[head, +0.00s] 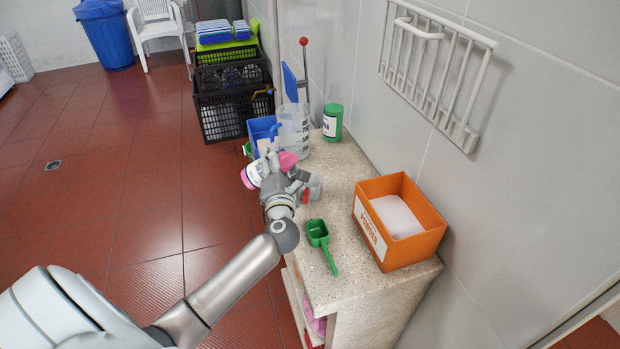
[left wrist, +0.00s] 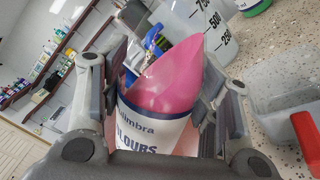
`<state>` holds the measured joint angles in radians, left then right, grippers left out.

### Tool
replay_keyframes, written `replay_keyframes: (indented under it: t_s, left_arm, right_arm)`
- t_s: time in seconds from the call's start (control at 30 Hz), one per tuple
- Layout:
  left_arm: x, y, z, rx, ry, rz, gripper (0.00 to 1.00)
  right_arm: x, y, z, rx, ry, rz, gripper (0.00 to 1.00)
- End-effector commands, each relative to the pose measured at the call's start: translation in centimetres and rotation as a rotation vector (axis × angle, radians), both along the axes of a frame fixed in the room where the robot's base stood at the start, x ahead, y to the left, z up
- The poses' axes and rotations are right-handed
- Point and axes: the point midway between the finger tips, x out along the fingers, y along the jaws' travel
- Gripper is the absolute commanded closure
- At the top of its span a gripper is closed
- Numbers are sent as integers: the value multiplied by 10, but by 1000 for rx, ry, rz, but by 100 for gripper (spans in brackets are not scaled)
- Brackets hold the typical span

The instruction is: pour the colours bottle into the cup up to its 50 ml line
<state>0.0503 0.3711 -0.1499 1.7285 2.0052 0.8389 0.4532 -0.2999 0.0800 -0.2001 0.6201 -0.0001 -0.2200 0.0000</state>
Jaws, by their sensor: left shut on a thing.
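My left gripper (head: 281,176) is shut around the colours bottle (head: 255,174), a white bottle with a pink top and a dark-lettered label. In the left wrist view the bottle (left wrist: 150,130) sits between both fingers, its slanted pink top pointing up the picture. In the head view it lies tilted over the counter's left side, pink top to the right. A small translucent container with a red handle, which looks like the cup (left wrist: 270,88), stands on the counter to the right of the gripper. Its 50 ml line cannot be made out. My right gripper is not in view.
A large marked jug (head: 293,136) and a green tub (head: 333,122) stand behind the gripper. A green scoop (head: 317,232) lies in front, and an orange powder box (head: 422,208) stands to the right. The speckled counter (head: 345,262) has bare room between them. A wall rack (head: 430,85) hangs above.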

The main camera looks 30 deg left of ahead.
Motion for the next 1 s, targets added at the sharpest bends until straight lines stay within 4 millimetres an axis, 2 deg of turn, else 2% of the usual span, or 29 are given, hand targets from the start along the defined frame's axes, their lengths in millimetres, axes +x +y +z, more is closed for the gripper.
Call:
replay_keyframes:
  t_s: [1.0]
  left_arm:
    - [-1,2,3,53,32,0,81]
  right_arm:
    - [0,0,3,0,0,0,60]
